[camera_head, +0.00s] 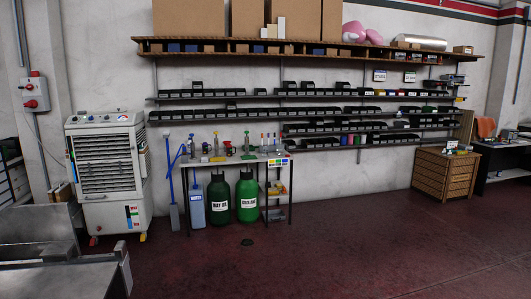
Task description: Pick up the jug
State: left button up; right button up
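The left green jug (219,193) has a white label that seems to read "WAY OIL". The right green jug (246,190) has a white label too small to read surely. A pale blue container (196,212) labelled "WATER" stands just left of them. I cannot tell which of these is the task's jug. Neither of my grippers is in view, and nothing is seen holding any jug.
The small bench (215,161) carries bottles and small tools. A white cooler unit (108,170) stands left of it. A grey metal machine or table (40,230) fills the lower left. Shelves of dark bins line the wall. A wooden cabinet (445,173) stands right. The red floor (330,245) is open.

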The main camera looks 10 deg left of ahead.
aim_at(280, 146)
jog(key=i+z, duration=0.1)
jog(key=i, duration=4.95)
jog(key=i+l+u, duration=0.15)
jog(key=i, duration=0.95)
